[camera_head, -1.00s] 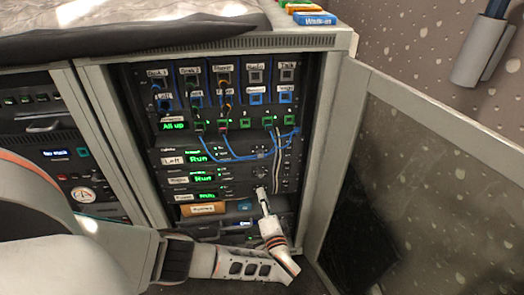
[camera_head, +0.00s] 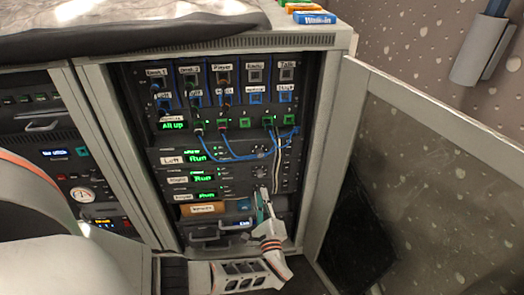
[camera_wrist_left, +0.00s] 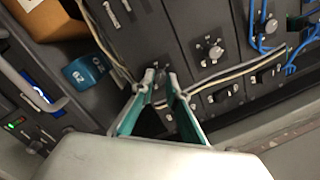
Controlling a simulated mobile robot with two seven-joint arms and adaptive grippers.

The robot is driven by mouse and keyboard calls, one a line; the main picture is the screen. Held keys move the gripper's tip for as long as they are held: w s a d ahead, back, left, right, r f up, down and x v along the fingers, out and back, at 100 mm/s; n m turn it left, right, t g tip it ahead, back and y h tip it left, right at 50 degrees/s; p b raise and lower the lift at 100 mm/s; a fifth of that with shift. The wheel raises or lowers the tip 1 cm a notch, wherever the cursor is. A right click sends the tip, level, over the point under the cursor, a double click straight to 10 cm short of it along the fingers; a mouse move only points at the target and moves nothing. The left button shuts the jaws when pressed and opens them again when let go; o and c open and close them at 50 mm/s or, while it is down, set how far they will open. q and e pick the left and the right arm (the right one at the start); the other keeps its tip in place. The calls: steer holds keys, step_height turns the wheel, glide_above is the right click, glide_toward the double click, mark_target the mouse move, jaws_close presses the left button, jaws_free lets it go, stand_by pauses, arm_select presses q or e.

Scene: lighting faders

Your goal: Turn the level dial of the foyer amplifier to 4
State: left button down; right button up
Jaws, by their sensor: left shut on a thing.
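The foyer amplifier (camera_head: 193,197) is the lowest of three stacked units with green "Run" displays; its small label is blurred. Its level dial (camera_wrist_left: 160,78) is mostly hidden between my left fingertips, so its pointer and setting cannot be read. My left gripper (camera_head: 262,192) reaches up to the right end of that unit and is shut on the dial. The fingertips (camera_wrist_left: 161,74) also show in the left wrist view, with teal inner pads. The dial of the unit above (camera_wrist_left: 215,51) is bare and beside the fingers. My right gripper is not in view.
Blue patch cables (camera_head: 232,158) and pale cables (camera_head: 276,165) hang close to the dials. An orange-brown box (camera_head: 203,209) and a blue item (camera_wrist_left: 86,73) sit below the amplifiers. The open cabinet door (camera_head: 420,165) bounds the right side.

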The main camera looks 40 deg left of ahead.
arm_select(q)
steer(key=shift+s+a+m+t+h+p, duration=0.1)
steer(key=shift+m+t+h+p, duration=0.15)
steer(key=shift+m, duration=1.95)
steer(key=shift+a+m+t+h+p, duration=0.1)
steer(key=shift+m+t+h+p, duration=0.15)
steer(key=shift+m, duration=1.95)
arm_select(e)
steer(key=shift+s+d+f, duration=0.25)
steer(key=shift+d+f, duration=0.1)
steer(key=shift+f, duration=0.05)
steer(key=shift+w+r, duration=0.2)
arm_select(q)
steer(key=c, duration=2)
jaws_free()
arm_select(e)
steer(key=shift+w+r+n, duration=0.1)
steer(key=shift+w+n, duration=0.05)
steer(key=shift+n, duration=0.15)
arm_select(q)
steer(key=shift+d, duration=0.1)
